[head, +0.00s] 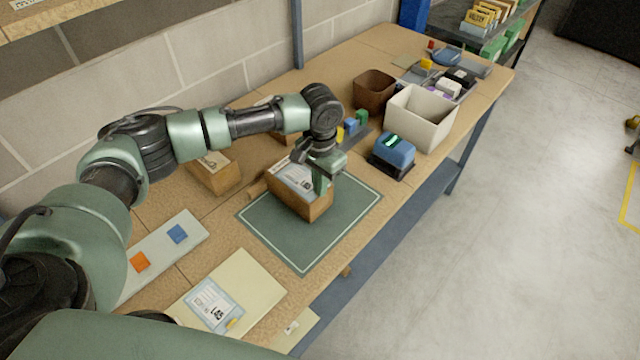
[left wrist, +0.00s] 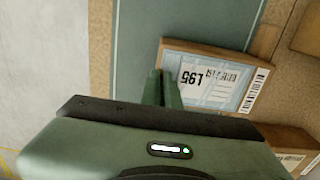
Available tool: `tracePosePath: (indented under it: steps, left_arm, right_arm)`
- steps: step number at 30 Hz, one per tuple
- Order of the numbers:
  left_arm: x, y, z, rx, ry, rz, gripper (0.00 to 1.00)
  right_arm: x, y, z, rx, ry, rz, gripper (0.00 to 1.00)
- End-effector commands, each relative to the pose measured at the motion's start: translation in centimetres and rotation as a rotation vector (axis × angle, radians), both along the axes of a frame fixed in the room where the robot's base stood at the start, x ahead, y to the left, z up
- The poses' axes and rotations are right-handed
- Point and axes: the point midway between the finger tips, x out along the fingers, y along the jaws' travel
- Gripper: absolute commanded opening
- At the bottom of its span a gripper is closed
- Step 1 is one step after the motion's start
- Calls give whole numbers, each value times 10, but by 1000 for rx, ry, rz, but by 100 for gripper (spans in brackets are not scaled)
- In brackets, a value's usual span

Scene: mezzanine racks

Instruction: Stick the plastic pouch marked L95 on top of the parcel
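The parcel (head: 287,195), a brown box, sits on the green mat with a white label on top. The plastic pouch marked L95 (left wrist: 205,80), clear with a bluish edge, lies on the parcel's top in the left wrist view, its print upside down there. It also shows on the parcel in the head view (head: 297,176). My left gripper (left wrist: 164,78) is over one end of the parcel, its fingers close together at the pouch's edge; they look shut on it. The fingertips' contact is partly hidden. My right gripper is out of view.
A similar pouch (head: 213,304) lies on a pale folder (head: 250,283) in front. A blue device (head: 394,150), a white bin (head: 420,118) and a brown bin (head: 374,90) stand to the right. Another box (head: 222,178) is behind. The mat (head: 345,205) is clear around the parcel.

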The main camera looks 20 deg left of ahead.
Motion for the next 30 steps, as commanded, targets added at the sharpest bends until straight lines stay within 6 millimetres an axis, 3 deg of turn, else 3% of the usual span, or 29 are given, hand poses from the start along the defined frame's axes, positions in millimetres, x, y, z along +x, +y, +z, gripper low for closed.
tracePosePath:
  steps: [30]
  left_arm:
    - [-2, 0, -3, 2, 6, -1, 0]
  right_arm:
    - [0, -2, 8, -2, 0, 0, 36]
